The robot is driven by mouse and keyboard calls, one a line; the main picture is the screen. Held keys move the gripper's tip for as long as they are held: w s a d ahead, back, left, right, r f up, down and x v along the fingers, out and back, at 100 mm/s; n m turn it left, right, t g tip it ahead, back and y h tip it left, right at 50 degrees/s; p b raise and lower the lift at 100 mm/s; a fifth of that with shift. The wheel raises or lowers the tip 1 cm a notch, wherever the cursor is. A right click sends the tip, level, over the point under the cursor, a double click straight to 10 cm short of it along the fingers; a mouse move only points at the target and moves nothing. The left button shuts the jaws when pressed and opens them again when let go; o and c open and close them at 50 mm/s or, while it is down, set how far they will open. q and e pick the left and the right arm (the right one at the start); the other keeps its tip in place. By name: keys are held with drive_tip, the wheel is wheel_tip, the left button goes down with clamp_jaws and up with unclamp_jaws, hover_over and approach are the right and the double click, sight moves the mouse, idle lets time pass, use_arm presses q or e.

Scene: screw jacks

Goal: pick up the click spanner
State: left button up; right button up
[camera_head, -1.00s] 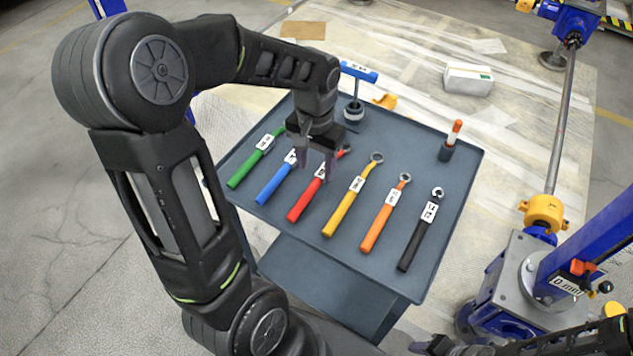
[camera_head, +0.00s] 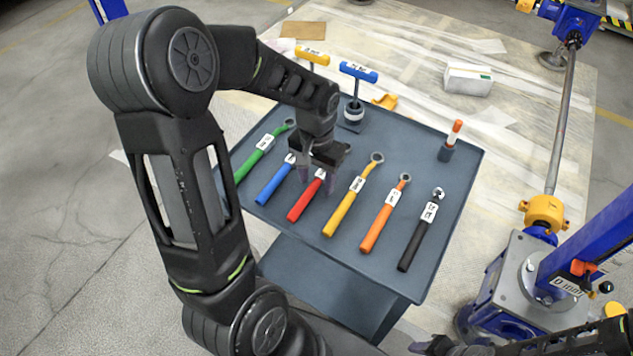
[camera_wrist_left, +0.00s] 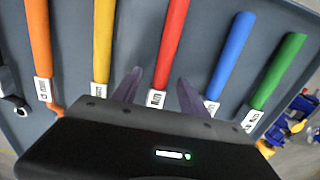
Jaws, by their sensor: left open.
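Several spanners with coloured handles lie in a row on the grey tray top: green (camera_head: 255,160), blue (camera_head: 272,186), red (camera_head: 305,202), yellow (camera_head: 345,208), orange (camera_head: 380,225) and black (camera_head: 416,242). Their tags are too small to read, so I cannot tell which is the click spanner. My left gripper (camera_head: 318,184) is open and empty over the label end of the red spanner, hiding its head. In the left wrist view its fingers (camera_wrist_left: 161,82) stand either side of the red spanner (camera_wrist_left: 172,45). My right gripper (camera_head: 432,346) shows only partly at the bottom edge.
A blue T-handled tool (camera_head: 357,73) stands at the tray's back, with a yellow one (camera_head: 312,56) beyond. An orange-and-white marker-like piece (camera_head: 456,132) stands at the back right. A blue screw jack (camera_head: 545,270) is right of the cart.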

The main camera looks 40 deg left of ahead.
use_arm(q)
drive_tip(key=shift+c, duration=0.4)
clamp_jaws()
idle(0.9)
